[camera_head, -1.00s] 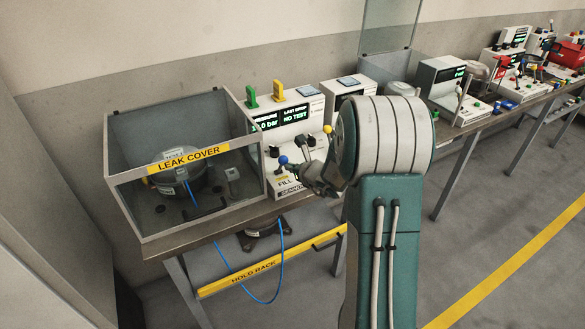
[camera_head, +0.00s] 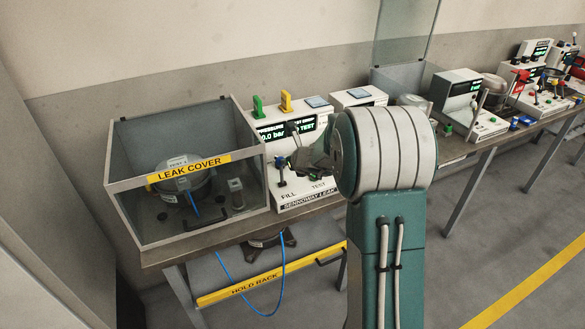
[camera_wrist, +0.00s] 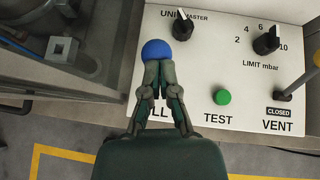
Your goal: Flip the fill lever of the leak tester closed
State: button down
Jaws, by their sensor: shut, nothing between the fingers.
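The leak tester (camera_head: 300,197) is a white panel box on the bench, beside the clear leak cover box. In the wrist view, the fill lever's blue ball (camera_wrist: 157,52) sits right at the tips of my gripper (camera_wrist: 158,68). My gripper is shut and empty, its fingertips together against or just in front of the ball; contact is unclear. The fingers hide the lever's stem and part of the FILL label. No state plate for the fill lever is visible. In the head view, my gripper (camera_head: 308,152) is in front of the panel, partly hidden by my arm.
A green TEST button (camera_wrist: 222,97) is right of my gripper. The vent lever (camera_wrist: 297,88) is further right, above a plate reading CLOSED. Two black knobs, UNIT (camera_wrist: 183,24) and LIMIT (camera_wrist: 267,40), are higher on the panel. The leak cover (camera_head: 190,166) stands to the left.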

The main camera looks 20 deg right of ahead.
jog(key=shift+w+a+r, duration=0.1)
jog(key=shift+w+a, duration=0.05)
jog(key=shift+w, duration=0.45)
jog(key=shift+w+a, duration=0.1)
jog(key=shift+w, duration=0.45)
jog(key=shift+w+d, duration=0.1)
jog(key=shift+w, duration=0.95)
jog(key=shift+s, duration=0.2)
jog(key=s+d+r, duration=0.1)
jog(key=s+r, duration=0.1)
jog(key=r, duration=0.4)
jog(key=s+d+r, duration=0.1)
jog(key=s+r, duration=0.1)
jog(key=r, duration=0.3)
jog(key=shift+s+r, duration=0.25)
jog(key=shift+r, duration=0.1)
